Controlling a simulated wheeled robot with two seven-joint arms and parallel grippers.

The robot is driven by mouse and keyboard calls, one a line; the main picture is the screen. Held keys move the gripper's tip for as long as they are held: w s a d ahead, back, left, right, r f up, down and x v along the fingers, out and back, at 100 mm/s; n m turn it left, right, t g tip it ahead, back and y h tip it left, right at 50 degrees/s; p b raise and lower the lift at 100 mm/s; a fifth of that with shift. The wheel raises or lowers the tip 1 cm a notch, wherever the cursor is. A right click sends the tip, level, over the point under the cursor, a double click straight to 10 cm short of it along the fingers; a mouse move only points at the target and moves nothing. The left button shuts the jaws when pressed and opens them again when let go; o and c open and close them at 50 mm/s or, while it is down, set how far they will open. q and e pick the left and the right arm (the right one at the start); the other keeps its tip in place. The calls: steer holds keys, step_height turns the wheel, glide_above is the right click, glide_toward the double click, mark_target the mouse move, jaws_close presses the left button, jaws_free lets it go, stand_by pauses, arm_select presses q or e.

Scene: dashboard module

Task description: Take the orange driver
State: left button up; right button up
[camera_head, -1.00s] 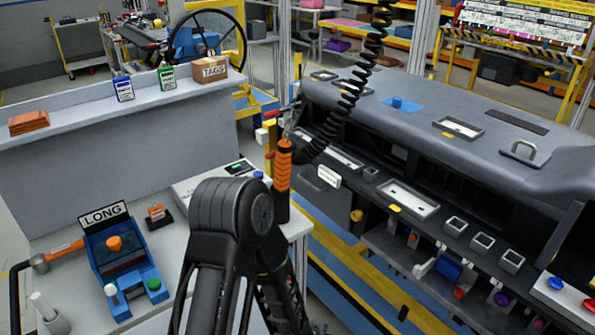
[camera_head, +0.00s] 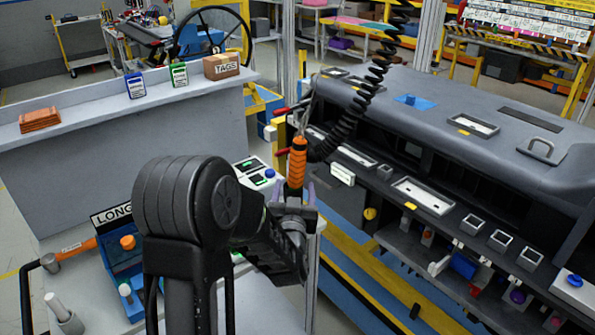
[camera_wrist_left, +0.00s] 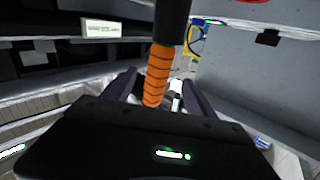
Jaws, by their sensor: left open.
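The orange driver (camera_head: 298,160) hangs upright at the lower end of a black coiled cord, beside the dashboard. Its grip is orange with black, and its lower end is dark. My left gripper (camera_head: 293,193) is open, with its two fingers on either side of the driver's lower part in the head view. In the left wrist view the driver's orange grip (camera_wrist_left: 158,75) runs down between the two spread fingers (camera_wrist_left: 158,88). I cannot tell whether either finger touches it. My right gripper is not in view.
The grey dashboard module (camera_head: 450,110) stands right of the driver. A white bench with a blue LONG bin (camera_head: 120,270) and a hammer (camera_head: 75,248) lies at left. A white control box (camera_head: 256,172) sits just left of the driver. The coiled cord (camera_head: 370,85) hangs above.

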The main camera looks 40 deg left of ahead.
mark_target(296, 178)
arm_select(q)
steer(key=shift+x, duration=1.35)
steer(key=shift+f, duration=0.1)
steer(key=shift+p, duration=0.3)
steer(key=shift+w, duration=0.15)
steer(key=p+x, duration=0.2)
steer(key=x, duration=0.2)
steer(key=shift+w+a+f, duration=0.1)
steer(key=shift+w, duration=0.1)
steer(key=shift+w+a, duration=0.1)
steer(key=shift+w, duration=0.1)
